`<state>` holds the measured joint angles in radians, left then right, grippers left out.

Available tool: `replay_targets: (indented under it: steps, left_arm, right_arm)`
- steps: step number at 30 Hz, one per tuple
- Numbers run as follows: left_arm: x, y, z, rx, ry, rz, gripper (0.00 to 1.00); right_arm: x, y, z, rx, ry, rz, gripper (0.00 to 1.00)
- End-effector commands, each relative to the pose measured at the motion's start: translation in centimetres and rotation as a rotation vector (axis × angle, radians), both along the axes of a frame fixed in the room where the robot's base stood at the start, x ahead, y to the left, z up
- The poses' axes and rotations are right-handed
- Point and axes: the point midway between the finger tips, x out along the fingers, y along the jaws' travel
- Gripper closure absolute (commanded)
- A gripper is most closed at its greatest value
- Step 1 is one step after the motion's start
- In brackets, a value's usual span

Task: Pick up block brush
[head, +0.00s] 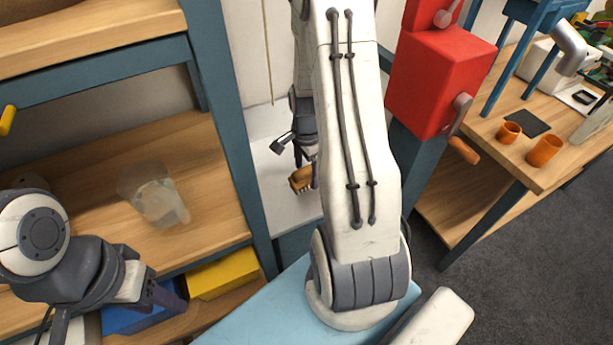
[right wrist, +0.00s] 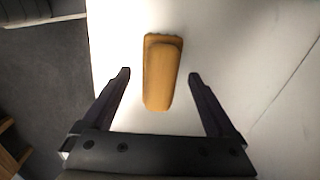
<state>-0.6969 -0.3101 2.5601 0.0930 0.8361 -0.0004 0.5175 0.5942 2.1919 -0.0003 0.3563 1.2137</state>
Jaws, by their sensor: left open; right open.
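The block brush (head: 302,179) has a yellow-brown wooden body and lies on a white surface (head: 283,208), partly hidden behind my right arm in the head view. In the right wrist view the brush (right wrist: 162,72) points lengthwise toward the gripper. My right gripper (head: 299,160) is open; in the right wrist view its two dark fingers (right wrist: 160,80) stand on either side of the brush's near part, with a gap on each side. Nothing is held. My left gripper (head: 165,296) is at the lower left by the shelf, empty.
A blue-framed wooden shelf (head: 215,215) stands at left with a clear bag (head: 155,195) on it and yellow (head: 224,274) and blue (head: 135,318) bins below. A red machine (head: 440,75) stands right of my arm. A wooden table (head: 500,150) holds orange cups (head: 544,151).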

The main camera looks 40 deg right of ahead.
Motion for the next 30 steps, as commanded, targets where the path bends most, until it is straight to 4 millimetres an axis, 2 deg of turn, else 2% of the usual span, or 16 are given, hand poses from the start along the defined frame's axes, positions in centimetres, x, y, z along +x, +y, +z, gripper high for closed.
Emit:
replay_targets:
  steps: [3, 4, 8, 9, 11, 19, 23, 26, 30]
  left_arm:
    - [0.0, 0.0, 0.0, 0.0, 0.0, 0.0, 0.5]
    - [0.0, 0.0, 0.0, 0.0, 0.0, 0.0, 0.5]
    - [0.0, 0.0, 0.0, 0.0, 0.0, 0.0, 0.5]
    - [0.0, 0.0, 0.0, 0.0, 0.0, 0.0, 0.5]
    - [0.0, 0.0, 0.0, 0.0, 0.0, 0.0, 0.5]
    - [0.0, 0.0, 0.0, 0.0, 0.0, 0.0, 0.5]
    - [0.0, 0.0, 0.0, 0.0, 0.0, 0.0, 0.5]
    - [0.0, 0.0, 0.0, 0.0, 0.0, 0.0, 0.5]
    - [0.0, 0.0, -0.1, 0.0, 0.0, 0.0, 0.5]
  right_arm:
    - [0.0, 0.0, 0.0, 0.0, -0.001, -0.001, 0.07]
    - [0.0, -0.1, 0.0, 0.0, -0.001, -0.001, 0.11]
    - [0.0, -0.1, 0.0, 0.0, -0.001, -0.001, 0.61]
    - [0.0, -0.1, 0.1, 0.0, -0.001, -0.001, 0.76]
    - [0.0, -0.1, 0.1, 0.0, -0.001, -0.001, 0.99]
    - [0.0, -0.1, 0.2, -0.001, -0.002, -0.001, 1.0]
    - [0.1, -0.1, 0.8, -0.003, -0.004, -0.001, 1.0]
    - [0.1, -0.2, 2.0, -0.003, -0.006, -0.001, 1.0]
    - [0.2, -0.2, 4.6, -0.004, -0.008, -0.001, 1.0]
